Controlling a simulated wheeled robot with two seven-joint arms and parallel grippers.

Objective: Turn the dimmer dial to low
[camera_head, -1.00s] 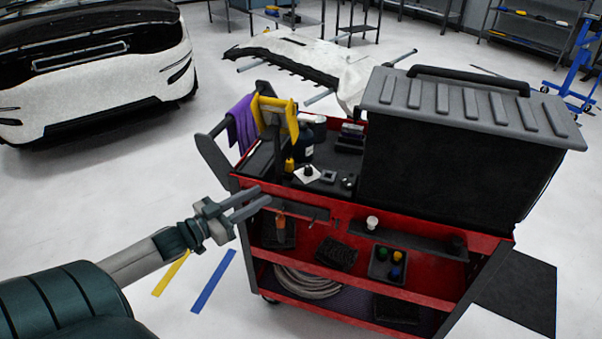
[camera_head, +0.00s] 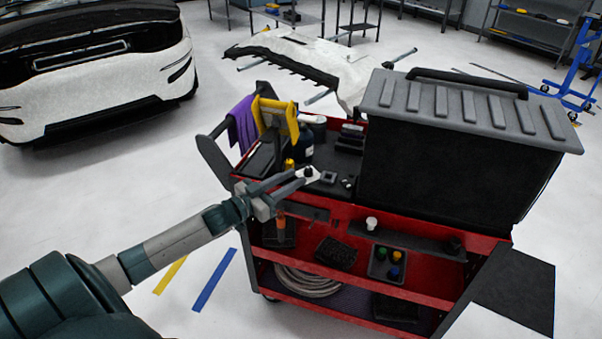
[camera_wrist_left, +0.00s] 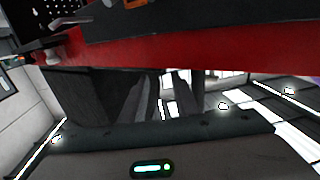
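The dimmer dial (camera_head: 309,172) is a small black knob on a white square plate, on the top of the red tool cart. It is partly covered by my left gripper's fingers in the head view. My left gripper (camera_head: 297,178) comes in from the left, its two fingers apart with nothing seen between them. Its fingertips overlap the near edge of the plate in the picture; I cannot tell whether they touch. I cannot make out the dial in the left wrist view. My right gripper is in neither view.
The red cart (camera_head: 340,212) also carries a black case (camera_head: 455,165) with a grey lid, a yellow holder (camera_head: 281,117), a purple cloth (camera_head: 242,125) and a dark bottle (camera_head: 303,148). Its red rim crosses the left wrist view (camera_wrist_left: 170,55). Open floor lies left of the cart.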

